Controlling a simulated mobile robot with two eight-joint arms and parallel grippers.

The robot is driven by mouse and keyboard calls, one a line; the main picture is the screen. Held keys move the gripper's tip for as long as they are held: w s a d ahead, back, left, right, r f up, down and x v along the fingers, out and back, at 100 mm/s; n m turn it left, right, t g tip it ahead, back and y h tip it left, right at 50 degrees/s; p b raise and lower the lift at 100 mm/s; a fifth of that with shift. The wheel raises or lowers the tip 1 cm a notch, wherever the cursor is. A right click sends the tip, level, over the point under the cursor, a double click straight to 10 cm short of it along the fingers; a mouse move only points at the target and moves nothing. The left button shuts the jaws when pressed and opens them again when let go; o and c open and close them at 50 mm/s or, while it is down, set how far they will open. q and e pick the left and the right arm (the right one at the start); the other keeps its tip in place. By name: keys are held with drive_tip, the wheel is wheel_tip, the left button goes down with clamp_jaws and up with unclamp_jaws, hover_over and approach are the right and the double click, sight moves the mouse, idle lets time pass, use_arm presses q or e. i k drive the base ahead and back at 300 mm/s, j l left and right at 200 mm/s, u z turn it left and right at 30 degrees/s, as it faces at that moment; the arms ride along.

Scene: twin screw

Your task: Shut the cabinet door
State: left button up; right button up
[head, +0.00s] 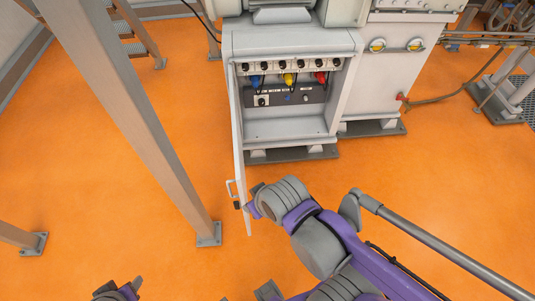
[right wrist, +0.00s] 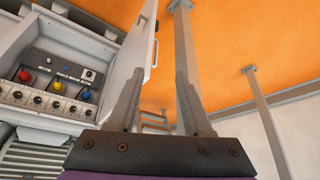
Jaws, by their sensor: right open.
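The grey cabinet (head: 290,130) stands at the top middle of the head view, its front open. Its door (head: 238,140) is swung wide open at the left side and seen nearly edge-on. A handle (head: 231,188) sits on the door's outer face near its free edge. My right arm reaches in from the lower right, its wrist close to the door's free edge; contact is unclear. In the right wrist view my right gripper (right wrist: 160,76) is open and empty, with the door (right wrist: 128,60) and its handle (right wrist: 155,52) beyond the fingers.
Inside the cabinet are knobs and blue, yellow and red connectors (head: 288,79). A grey post (head: 130,110) stands left of the door. A second cabinet (head: 385,85) adjoins on the right. Orange floor (head: 180,90) is clear between post and door.

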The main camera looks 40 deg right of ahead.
sight(240, 177)
drive_tip(key=i+j+z, duration=0.15)
drive_tip(key=z, duration=0.3)
drive_tip(key=i+j+z, duration=0.15)
drive_tip(key=z, duration=0.25)
drive_tip(key=i+j+z, duration=0.1)
drive_tip(key=j+z, duration=0.35)
drive_tip(key=k+j+z, duration=0.2)
drive_tip(key=k, duration=0.3)
drive_tip(key=l+u, duration=0.1)
drive_tip(key=u, duration=0.3)
